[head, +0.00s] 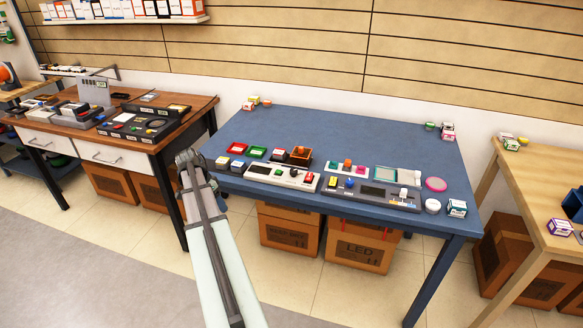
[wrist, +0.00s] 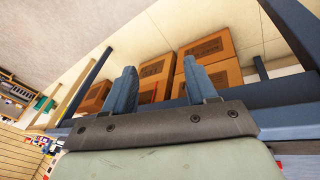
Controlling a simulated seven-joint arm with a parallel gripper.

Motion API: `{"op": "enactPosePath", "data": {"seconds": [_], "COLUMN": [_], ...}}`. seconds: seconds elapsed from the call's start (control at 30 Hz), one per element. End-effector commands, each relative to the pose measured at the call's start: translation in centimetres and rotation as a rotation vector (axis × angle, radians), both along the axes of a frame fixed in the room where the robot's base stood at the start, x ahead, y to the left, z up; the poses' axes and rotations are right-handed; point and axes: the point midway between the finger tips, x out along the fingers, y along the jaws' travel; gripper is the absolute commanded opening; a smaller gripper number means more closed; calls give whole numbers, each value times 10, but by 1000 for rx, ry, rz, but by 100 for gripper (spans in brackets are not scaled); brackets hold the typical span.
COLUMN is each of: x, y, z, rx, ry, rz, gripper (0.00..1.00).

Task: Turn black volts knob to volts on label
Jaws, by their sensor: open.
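On the blue table (head: 300,130), near its front edge, lies a white device (head: 270,174) with small dark knob-like parts and a red button. A grey panel (head: 400,201) with a dark screen and coloured knobs lies to its right. The black volts knob and its label are too small to make out. My gripper (head: 189,158) is at the table's front left, left of the devices and apart from them. In the wrist view its two blue fingers (wrist: 160,82) are spread with nothing between them. That view shows no knob.
Small red and green trays (head: 257,152), an orange bin (head: 300,156) and a pink disc (head: 436,184) surround the devices. Cardboard boxes (head: 290,235) stand under the table. A wooden bench (head: 185,103) is at left. The blue table's middle and back are mostly clear.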

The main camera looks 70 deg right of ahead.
Motion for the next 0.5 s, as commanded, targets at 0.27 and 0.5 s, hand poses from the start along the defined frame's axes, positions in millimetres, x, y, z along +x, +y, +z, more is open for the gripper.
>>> {"op": "enactPosePath", "data": {"seconds": [0.27, 0.5], "x": [-62, -137], "y": [-91, -145], "z": [102, 179], "rx": [-141, -246], "ry": [-33, -42], "rz": [-321, -594], "gripper": [57, 57]}}
